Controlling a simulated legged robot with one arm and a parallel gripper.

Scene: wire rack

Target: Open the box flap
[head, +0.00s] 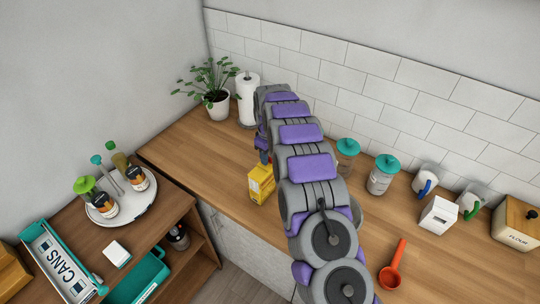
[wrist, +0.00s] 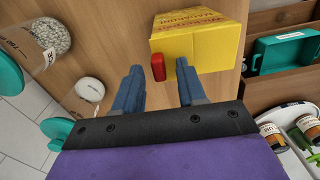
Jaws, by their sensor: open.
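A yellow box (head: 261,184) stands on the wooden counter, partly hidden behind my arm in the head view. In the wrist view, the yellow box (wrist: 205,38) is just ahead of the fingertips, with dark red print on one face. A small red tab (wrist: 158,68) is at its left edge. My gripper (wrist: 159,65) is open, with its two blue fingers on either side of the red tab. I cannot tell whether either finger touches it. In the head view the fingers are mostly hidden behind the arm.
Teal-lidded jars (head: 381,176), a white box (head: 438,215) and a red scoop (head: 393,268) stand or lie on the counter to the right. A plant (head: 216,98) and paper roll (head: 247,98) are behind. A round tray (head: 127,206) with bottles is on the left.

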